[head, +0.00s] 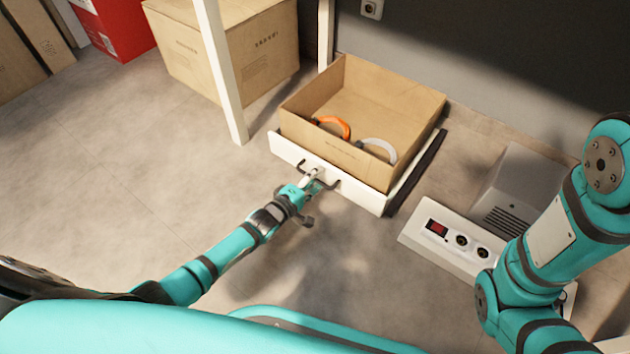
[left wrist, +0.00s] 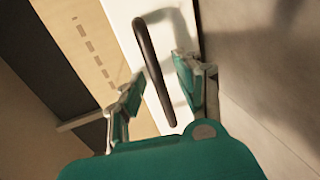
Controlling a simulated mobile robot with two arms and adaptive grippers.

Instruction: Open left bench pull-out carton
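The pull-out (head: 356,199) has a white front panel and bears an open-topped brown carton (head: 395,95). A dark bar handle (head: 336,184) is on the white front; it also shows in the left wrist view (left wrist: 151,62). My left gripper (head: 314,181) is at this handle. In the left wrist view its two teal fingers (left wrist: 157,92) stand apart, one on each side of the bar, with gaps visible. Whether either finger touches the bar I cannot tell. My right arm shows at the right, but its gripper is out of frame.
An orange curved item (head: 333,124) and a grey one (head: 379,146) lie in the carton. A white bench leg (head: 220,75) stands left of it. A closed carton (head: 225,45) and a red box (head: 115,28) are behind. A socket box (head: 452,238) lies right. Floor in front is clear.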

